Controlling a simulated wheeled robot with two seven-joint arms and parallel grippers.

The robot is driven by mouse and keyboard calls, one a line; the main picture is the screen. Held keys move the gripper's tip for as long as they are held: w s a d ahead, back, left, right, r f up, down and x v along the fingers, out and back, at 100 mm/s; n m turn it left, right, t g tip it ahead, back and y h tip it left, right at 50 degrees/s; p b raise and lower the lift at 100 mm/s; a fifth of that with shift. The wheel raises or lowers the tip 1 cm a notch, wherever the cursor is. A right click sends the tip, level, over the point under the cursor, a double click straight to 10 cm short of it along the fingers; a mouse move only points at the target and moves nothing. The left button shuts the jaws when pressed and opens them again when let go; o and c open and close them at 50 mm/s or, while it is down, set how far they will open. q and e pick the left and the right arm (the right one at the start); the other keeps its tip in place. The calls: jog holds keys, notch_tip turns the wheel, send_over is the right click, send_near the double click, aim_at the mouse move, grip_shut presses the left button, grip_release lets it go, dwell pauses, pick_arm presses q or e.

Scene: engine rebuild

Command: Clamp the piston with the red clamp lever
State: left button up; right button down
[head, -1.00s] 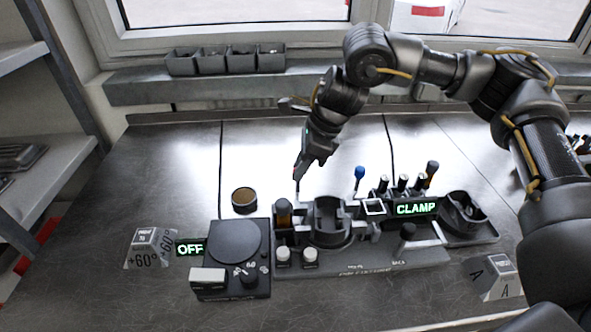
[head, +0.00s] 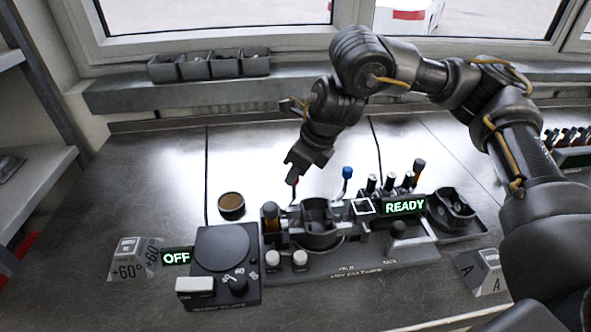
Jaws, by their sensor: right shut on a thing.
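My right gripper (head: 295,174) points down at the back of the black fixture (head: 345,268). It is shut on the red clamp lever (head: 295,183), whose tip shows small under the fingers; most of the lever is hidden. A dark round holder (head: 317,215) stands just in front and to the right of it. I cannot clearly tell the piston apart from this holder. A lit green display (head: 405,206) on the fixture reads READY. My left gripper is not in view.
A blue-topped lever (head: 347,173) stands right of the gripper, with several dark pins (head: 390,182) beyond it. A heating plate (head: 222,247) with an OFF sign (head: 177,256) is front left. A brown-topped cup (head: 231,205) sits behind the plate. The bench is clear at back left.

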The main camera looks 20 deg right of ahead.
dwell(0.3)
jog(key=c, duration=1.2)
grip_release()
jog(key=shift+c, duration=0.2)
jog(key=v, duration=1)
jog(key=shift+r, duration=0.4)
